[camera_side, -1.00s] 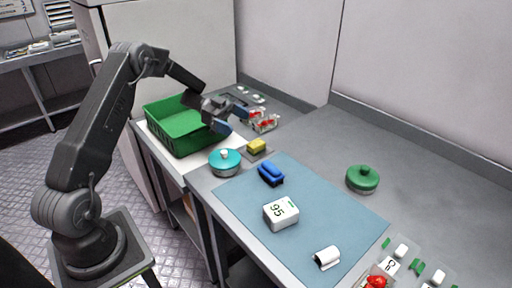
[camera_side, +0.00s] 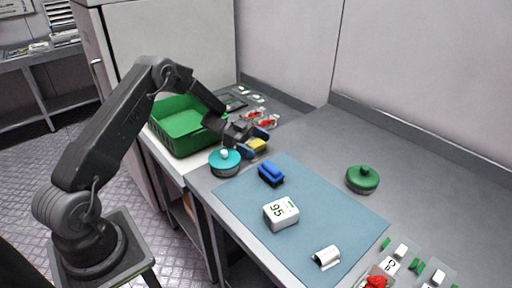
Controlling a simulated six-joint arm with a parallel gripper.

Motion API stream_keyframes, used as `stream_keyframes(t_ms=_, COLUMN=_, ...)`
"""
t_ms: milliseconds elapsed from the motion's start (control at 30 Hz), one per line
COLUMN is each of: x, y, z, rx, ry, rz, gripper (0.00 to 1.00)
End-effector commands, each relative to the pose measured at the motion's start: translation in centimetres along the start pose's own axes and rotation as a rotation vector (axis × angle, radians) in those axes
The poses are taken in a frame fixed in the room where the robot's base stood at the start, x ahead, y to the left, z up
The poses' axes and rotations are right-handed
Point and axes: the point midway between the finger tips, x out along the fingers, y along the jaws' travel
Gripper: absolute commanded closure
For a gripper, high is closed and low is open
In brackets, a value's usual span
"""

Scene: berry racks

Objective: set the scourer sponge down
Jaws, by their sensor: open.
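The scourer sponge (camera_side: 257,146), yellow with a darker side, sits on the grey counter just behind the blue mat. My gripper (camera_side: 258,141) is low over it, with its open blue-tipped fingers around or just beside the sponge. The fingers partly hide the sponge, and I cannot tell whether they touch it.
A teal lidded pot (camera_side: 225,162) stands close at the left, and a green crate (camera_side: 179,139) is behind it.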

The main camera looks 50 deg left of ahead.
Motion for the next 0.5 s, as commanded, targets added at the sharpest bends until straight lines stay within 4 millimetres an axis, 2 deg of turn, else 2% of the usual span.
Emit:
stream_keyframes(t_ms=167, x=0.00, y=-0.01, z=0.02, rx=0.000, ry=0.000, rz=-0.001, gripper=0.02)
stream_keyframes(t_ms=500, x=-0.02, y=0.00, z=0.00, rx=0.000, ry=0.000, rz=-0.001, gripper=0.34)
